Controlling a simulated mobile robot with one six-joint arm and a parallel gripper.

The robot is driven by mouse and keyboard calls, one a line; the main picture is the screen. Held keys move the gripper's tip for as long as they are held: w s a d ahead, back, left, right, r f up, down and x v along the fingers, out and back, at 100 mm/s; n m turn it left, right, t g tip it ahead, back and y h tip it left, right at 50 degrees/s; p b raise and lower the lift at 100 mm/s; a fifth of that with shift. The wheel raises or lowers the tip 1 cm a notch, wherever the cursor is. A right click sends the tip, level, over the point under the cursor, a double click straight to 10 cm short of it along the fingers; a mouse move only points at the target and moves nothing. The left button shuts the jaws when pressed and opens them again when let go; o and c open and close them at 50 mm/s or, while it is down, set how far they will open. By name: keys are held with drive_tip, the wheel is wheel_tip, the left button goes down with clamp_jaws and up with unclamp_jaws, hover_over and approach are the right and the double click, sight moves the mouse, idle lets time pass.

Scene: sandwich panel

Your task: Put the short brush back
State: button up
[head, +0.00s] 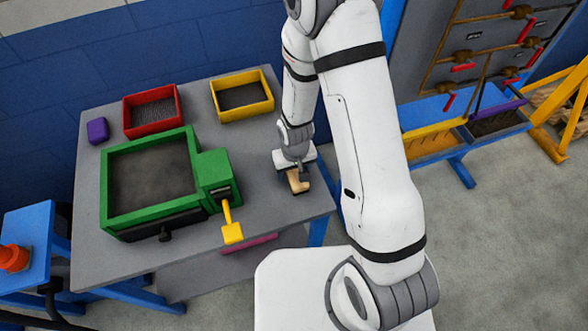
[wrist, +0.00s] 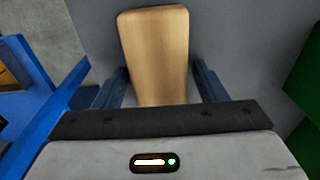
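The short brush, a pale wooden piece (head: 298,182), is at my gripper at the right end of the grey table. In the wrist view its wooden body (wrist: 155,45) lies between the two dark blue fingers and runs on beyond their tips. My gripper (head: 293,170) points down over the table there, and it also shows in the wrist view (wrist: 161,75). The fingers are close beside the wood on both sides. I cannot tell whether they touch it. The bristles and the underside of the brush are hidden.
On the grey table (head: 265,205) stand a green-framed tray (head: 115,185) with a yellow lever (head: 230,230), a red bin (head: 126,118), a yellow bin (head: 241,112) and a purple block (head: 97,130). A tool board (head: 470,45) stands right, above blue-framed bins (head: 430,108).

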wheel_tip(320, 180, up, 12)
drive_tip(key=b, duration=0.2)
wheel_tip(320, 180, up, 12)
drive_tip(key=r+m+t, duration=0.1)
drive_tip(key=m+t, duration=0.1)
hover_over(295, 170)
drive_tip(key=s+d, duration=0.4)
drive_tip(key=d, duration=0.3)
drive_tip(key=s+d+r+m, duration=0.1)
drive_tip(key=s+d+r, duration=0.4)
drive_tip(key=s, duration=0.3)
drive_tip(key=shift+r+t, duration=0.4)
drive_tip(key=shift+r, duration=0.4)
